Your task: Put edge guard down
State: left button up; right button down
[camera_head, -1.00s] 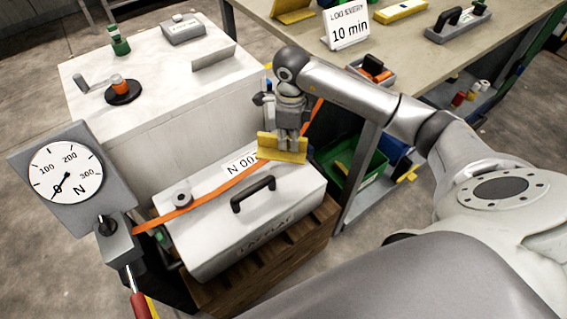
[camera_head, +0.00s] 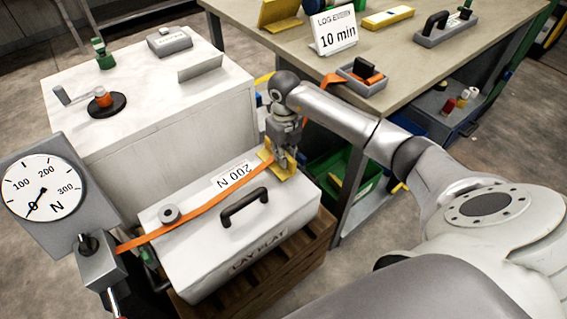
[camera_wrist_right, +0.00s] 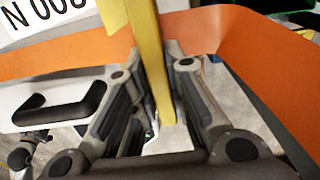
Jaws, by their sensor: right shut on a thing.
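The yellow edge guard (camera_head: 266,158) is in my right gripper (camera_head: 286,160), at the far right corner of the white case's top. In the right wrist view, the guard (camera_wrist_right: 148,50) stands edge-on between the two fingers (camera_wrist_right: 158,75), which are shut on it. The orange strap (camera_head: 205,205) runs across the white case (camera_head: 265,230) to the guard; it also shows on both sides of the guard in the right wrist view (camera_wrist_right: 65,55). I cannot tell whether the guard touches the case or strap. My left gripper is not in view.
The case has a black handle (camera_head: 243,207) and sits on a wooden pallet (camera_head: 275,262). A dial gauge (camera_head: 42,188) stands at the left. A white cabinet (camera_head: 150,110) is behind, and a workbench (camera_head: 300,55) with a sign and an open tray (camera_head: 362,80) is at the back right.

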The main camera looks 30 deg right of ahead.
notch_tip(320, 180, down, 3)
jog(key=shift+f, duration=0.2)
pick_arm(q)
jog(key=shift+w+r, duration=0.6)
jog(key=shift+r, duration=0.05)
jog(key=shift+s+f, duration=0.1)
pick_arm(e)
jog(key=shift+f, duration=0.1)
jog(key=c, duration=1.5)
grip_release()
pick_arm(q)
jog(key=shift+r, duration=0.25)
pick_arm(e)
jog(key=shift+o, duration=0.2)
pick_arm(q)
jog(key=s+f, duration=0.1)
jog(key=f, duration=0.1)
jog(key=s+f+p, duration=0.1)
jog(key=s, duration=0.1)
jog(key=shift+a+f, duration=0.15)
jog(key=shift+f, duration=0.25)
pick_arm(e)
notch_tip(320, 180, up, 12)
jog(key=shift+r, duration=0.15)
